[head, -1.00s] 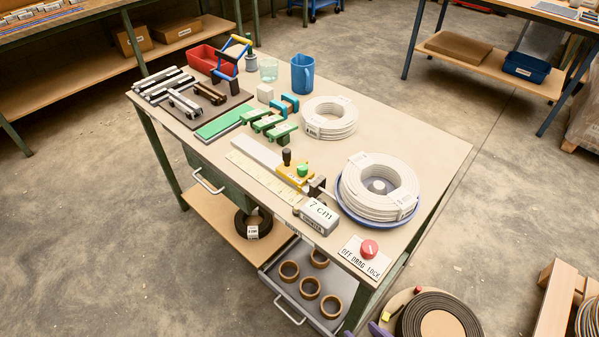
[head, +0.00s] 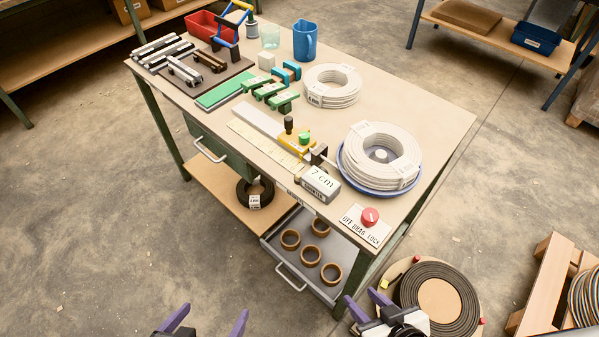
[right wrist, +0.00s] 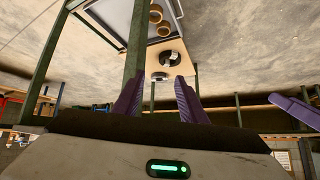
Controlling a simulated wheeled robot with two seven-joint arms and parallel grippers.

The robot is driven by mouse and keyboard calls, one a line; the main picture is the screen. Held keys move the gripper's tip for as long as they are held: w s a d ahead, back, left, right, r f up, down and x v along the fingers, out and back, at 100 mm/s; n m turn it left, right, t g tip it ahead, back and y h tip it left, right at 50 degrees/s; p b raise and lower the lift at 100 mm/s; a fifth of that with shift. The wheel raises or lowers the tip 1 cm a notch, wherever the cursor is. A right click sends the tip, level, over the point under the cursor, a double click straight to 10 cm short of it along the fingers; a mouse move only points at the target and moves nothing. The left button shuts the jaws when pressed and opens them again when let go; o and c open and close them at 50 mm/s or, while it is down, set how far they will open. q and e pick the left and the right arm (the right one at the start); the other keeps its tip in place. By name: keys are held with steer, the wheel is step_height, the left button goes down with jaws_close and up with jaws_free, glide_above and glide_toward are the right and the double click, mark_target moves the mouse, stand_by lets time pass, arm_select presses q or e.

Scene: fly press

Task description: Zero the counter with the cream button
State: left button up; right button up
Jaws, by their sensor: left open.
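The counter (head: 321,184), a grey box reading "7 cm" on top, stands at the workbench's near edge beside the yellow-and-black wire stop. I cannot make out a cream button on it. My left gripper (head: 207,322) is open and empty at the bottom of the head view, in front of the bench and well short of the counter. My right gripper (head: 367,304) is low at the bench's right end, below the top. In the right wrist view its purple fingers (right wrist: 158,80) are apart with nothing held.
A red knob (head: 370,216) on a "DRAG LOCK" plate sits right of the counter. A white cable coil lies in a blue dish (head: 347,179) behind. An open drawer (head: 284,247) with brown rings juts out below. A dark coil (head: 452,284) lies near my right gripper.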

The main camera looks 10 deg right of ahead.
jaws_close()
stand_by(1.5)
